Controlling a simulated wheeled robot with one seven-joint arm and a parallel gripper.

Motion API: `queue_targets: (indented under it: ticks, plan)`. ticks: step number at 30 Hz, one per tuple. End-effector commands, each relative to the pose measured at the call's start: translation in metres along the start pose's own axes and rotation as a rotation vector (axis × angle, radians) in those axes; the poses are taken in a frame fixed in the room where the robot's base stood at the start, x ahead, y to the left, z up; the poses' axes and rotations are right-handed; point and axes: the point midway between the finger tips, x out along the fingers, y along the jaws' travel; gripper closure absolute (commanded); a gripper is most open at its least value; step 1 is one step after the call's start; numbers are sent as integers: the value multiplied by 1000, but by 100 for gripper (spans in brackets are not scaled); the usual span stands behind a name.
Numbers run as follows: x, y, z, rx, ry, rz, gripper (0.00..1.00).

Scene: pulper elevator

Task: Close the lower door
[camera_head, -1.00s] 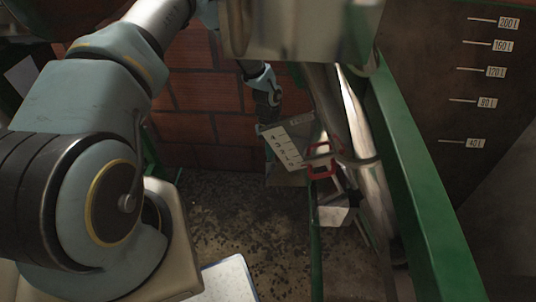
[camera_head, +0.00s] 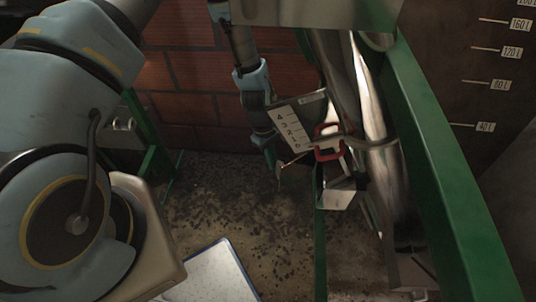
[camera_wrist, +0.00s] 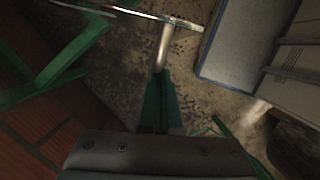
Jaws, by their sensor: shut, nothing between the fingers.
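A white scale plate (camera_head: 291,127) with numbers stands beside a red handle (camera_head: 329,154) in the middle of the head view. Below the handle is a small pale metal box or spout (camera_head: 337,197). I cannot tell for certain which of these parts is the lower door, or how far it is open. My gripper (camera_head: 279,172) hangs low at the left of the plate, partly hidden behind it. In the wrist view my gripper (camera_wrist: 158,78) shows its dark green fingers together, with nothing held. Contact with the plate or box cannot be told.
A green post (camera_head: 440,170) and shiny pipes (camera_head: 375,170) stand right of the handle. A large tank wall with litre marks (camera_head: 490,50) is at the right. A brick wall (camera_head: 195,75) closes the back. A white panel (camera_head: 215,275) lies on the littered floor (camera_head: 225,205).

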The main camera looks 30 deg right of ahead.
Motion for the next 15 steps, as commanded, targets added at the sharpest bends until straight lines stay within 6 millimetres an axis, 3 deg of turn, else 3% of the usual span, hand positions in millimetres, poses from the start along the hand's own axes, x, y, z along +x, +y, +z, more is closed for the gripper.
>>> queue_targets:
  ticks: [15]
  plan:
    - [2,-4,6,1,-1,-1,100]
